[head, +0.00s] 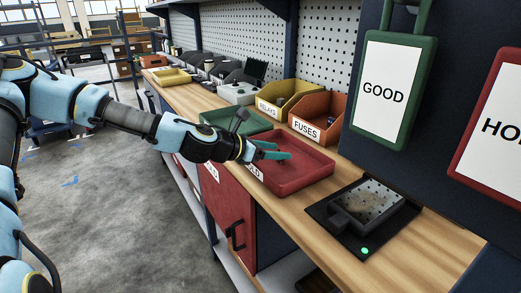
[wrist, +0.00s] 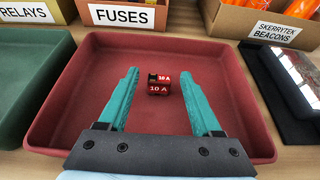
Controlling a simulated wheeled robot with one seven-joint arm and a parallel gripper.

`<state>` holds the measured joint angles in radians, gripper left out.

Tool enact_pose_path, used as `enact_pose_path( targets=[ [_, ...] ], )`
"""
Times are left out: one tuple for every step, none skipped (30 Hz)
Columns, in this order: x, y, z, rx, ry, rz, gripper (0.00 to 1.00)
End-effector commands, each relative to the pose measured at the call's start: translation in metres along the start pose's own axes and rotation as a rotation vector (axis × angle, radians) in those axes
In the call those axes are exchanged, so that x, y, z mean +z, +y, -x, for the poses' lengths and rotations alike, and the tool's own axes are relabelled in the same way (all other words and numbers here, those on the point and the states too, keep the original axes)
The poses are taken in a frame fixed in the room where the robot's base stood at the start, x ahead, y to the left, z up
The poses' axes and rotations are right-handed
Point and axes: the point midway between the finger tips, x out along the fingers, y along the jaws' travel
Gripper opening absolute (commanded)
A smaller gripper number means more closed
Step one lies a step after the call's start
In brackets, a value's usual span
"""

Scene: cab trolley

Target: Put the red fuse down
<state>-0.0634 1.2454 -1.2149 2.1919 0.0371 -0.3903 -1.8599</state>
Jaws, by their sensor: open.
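The red fuse (wrist: 159,89), a small block marked 10 A, sits on the floor of the red tray (wrist: 62,112). My gripper (wrist: 161,76) is open, with a teal finger on either side of the fuse and a clear gap to each. Neither finger touches it. In the head view my gripper (head: 289,154) reaches over the red tray (head: 308,178) from the left. The fuse cannot be made out there. The tray's front label is partly hidden by my arm.
A green tray (wrist: 28,75) stands left of the red one. Behind are the FUSES bin (head: 317,115) and the RELAYS bin (head: 290,97). A black device with a green light (head: 364,250) lies to the right. GOOD and HOLD signs hang on the panel.

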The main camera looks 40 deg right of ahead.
Motion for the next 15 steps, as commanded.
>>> enact_pose_path(
  targets=[
    [-0.002,0.002,0.007,0.004,0.0,0.001,0.66],
    [-0.003,0.002,0.011,0.005,0.0,0.0,0.66],
    [-0.004,0.002,0.019,0.005,0.001,0.0,0.66],
    [-0.003,0.002,0.025,0.005,0.0,0.0,0.66],
    [-0.003,0.002,0.031,0.005,0.0,0.002,0.66],
    [-0.004,0.003,0.04,0.006,0.001,0.001,0.66],
    [-0.004,0.002,0.046,0.005,0.0,0.0,0.66],
    [-0.003,0.003,0.053,0.006,0.0,0.0,0.66],
    [-0.003,0.002,0.062,0.006,0.001,0.001,0.66],
    [-0.003,0.002,0.069,0.005,0.001,0.001,0.66],
    [0.002,0.001,0.072,0.004,0.002,0.0,0.66],
    [0.005,0.001,0.074,0.003,0.004,0.0,0.66],
    [0.006,0.002,0.076,0.004,0.004,0.0,0.66],
    [0.006,0.002,0.078,0.005,0.004,0.0,0.66],
    [0.006,0.002,0.08,0.006,0.004,0.0,0.66]
  ],
)
